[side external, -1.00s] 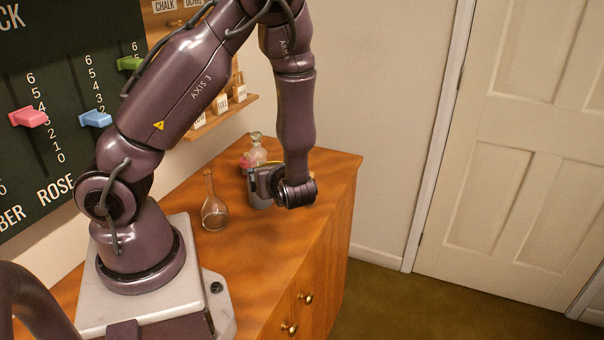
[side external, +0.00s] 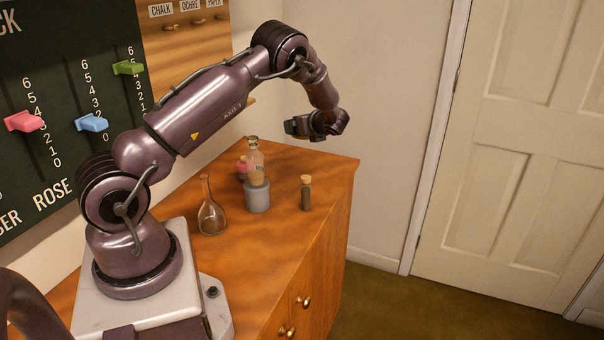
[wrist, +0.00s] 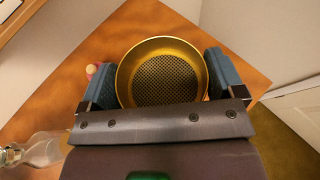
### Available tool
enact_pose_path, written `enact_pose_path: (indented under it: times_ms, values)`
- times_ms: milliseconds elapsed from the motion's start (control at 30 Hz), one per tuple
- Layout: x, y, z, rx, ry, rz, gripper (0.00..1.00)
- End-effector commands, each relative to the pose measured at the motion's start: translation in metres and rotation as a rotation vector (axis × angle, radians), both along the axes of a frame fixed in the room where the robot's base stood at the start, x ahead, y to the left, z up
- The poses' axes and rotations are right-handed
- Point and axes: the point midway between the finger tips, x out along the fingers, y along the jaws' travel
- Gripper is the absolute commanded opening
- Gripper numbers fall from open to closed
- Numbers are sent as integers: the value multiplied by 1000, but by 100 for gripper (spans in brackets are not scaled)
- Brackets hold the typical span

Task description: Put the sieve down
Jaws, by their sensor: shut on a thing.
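The sieve (wrist: 162,78) is a round brass ring with a dark mesh, seen from above in the wrist view. My gripper (wrist: 163,75) is shut on it, one blue pad at each side of the rim. In the side external view my gripper (side external: 300,127) is high above the far end of the table (side external: 270,250). The sieve cannot be made out there.
A round flask (side external: 211,218), a grey pot (side external: 258,197), a clear bottle (side external: 255,158), a pink item (side external: 241,168) and a corked vial (side external: 306,195) stand on the table. The table's right front is bare. A wall shelf is behind.

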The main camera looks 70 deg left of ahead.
Motion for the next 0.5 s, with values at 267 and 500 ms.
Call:
enact_pose_path:
  times_ms: [267,500]
  values:
    - [6,34,-15,10,9,-2,62]
    - [7,33,-47,12,6,-2,62]
